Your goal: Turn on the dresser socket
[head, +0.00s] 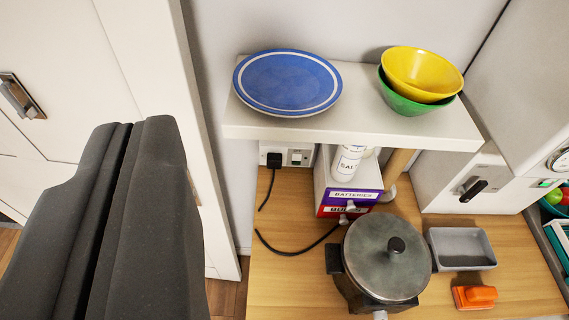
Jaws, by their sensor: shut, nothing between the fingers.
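The dresser socket (308,156) is a pale plate on the wall, low under the white shelf. A black plug (274,160) sits in its left part, and a cable hangs down from it. A small switch area shows right of the plug; whether it is on or off is too small to tell. My gripper (128,128) is large and dark grey at the left of the picture. Its fingers are shut together with nothing between them. It is apart from the socket, to its left, in front of the white door and panel.
The shelf (350,130) overhangs the socket and carries a blue plate (288,82) and yellow (422,72) and green (400,100) bowls. Right of the socket stand a salt jar (346,164) and labelled boxes (346,200). A lidded pot (385,262), grey tray (462,262) and orange item (474,297) occupy the wooden top.

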